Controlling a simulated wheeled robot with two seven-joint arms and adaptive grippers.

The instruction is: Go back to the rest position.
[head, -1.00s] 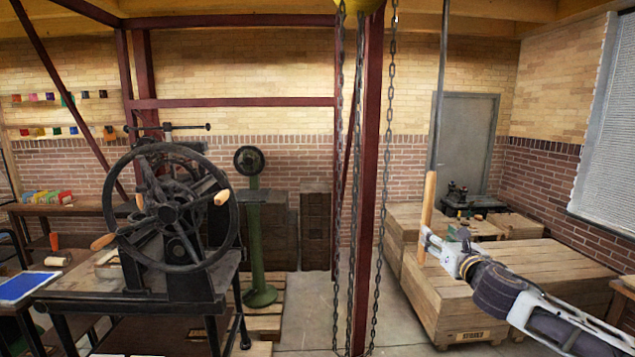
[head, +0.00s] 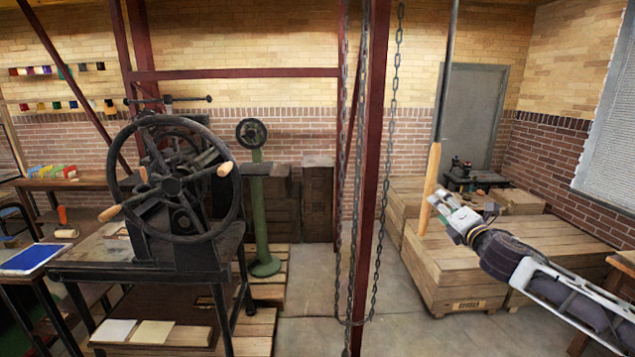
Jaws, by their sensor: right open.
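My right gripper (head: 440,205) comes in from the lower right with its jaws open. Its tips are right beside the lower part of a wooden handle (head: 431,180) on a long grey pole (head: 449,70) that hangs down from above. Whether the tips touch the handle or there is a small gap, I cannot tell. My left gripper and arm are out of view.
A black hand press with a large wheel (head: 125,160) stands on a table at left. A red steel post (head: 372,200) and hanging chains (head: 395,130) stand in the middle. Wooden crates (head: 455,275) lie behind my right arm. The floor between is clear.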

